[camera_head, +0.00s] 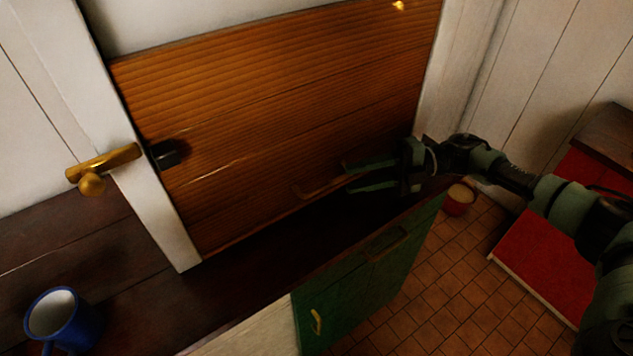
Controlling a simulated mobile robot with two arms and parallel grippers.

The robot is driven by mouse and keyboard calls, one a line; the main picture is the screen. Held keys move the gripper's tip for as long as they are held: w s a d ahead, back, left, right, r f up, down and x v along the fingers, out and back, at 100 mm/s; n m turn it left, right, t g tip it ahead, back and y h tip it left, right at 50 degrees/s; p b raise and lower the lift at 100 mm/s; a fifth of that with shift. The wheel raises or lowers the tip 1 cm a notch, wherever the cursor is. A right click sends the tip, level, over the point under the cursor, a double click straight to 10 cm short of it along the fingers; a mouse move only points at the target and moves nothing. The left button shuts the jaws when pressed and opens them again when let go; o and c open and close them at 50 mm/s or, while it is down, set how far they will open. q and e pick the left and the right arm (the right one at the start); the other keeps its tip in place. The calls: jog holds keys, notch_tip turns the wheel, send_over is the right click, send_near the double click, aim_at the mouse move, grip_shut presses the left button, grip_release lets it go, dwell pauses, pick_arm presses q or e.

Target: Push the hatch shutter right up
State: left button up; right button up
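The hatch shutter (270,95) is a brown wooden slatted panel between white frame posts. Its lower edge is close above the dark counter; whether it touches the counter is hard to tell. A small wooden handle (318,184) sits low on its right half. My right gripper (347,176) comes in from the right, its two green fingers open and spread, pointing left. The fingertips are just right of the handle, near the shutter's lower edge; I see nothing between them, and contact is unclear. My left gripper is not in view.
A brass latch (105,162) is on the left post (150,200), with a dark block (165,153) beside it on the shutter. A blue mug (55,318) stands on the counter, lower left. A green cabinet (375,275) is in front; a red one (545,250) is right.

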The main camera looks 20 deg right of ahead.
aim_at(332, 181)
jog(key=a+p, duration=0.1)
jog(key=a, duration=0.2)
jog(key=shift+a, duration=0.3)
jog(key=shift+w+a+f+p, duration=0.15)
jog(key=shift+a+p, duration=0.25)
jog(key=shift+a, duration=0.8)
jog(key=shift+f, duration=0.15)
grip_shut()
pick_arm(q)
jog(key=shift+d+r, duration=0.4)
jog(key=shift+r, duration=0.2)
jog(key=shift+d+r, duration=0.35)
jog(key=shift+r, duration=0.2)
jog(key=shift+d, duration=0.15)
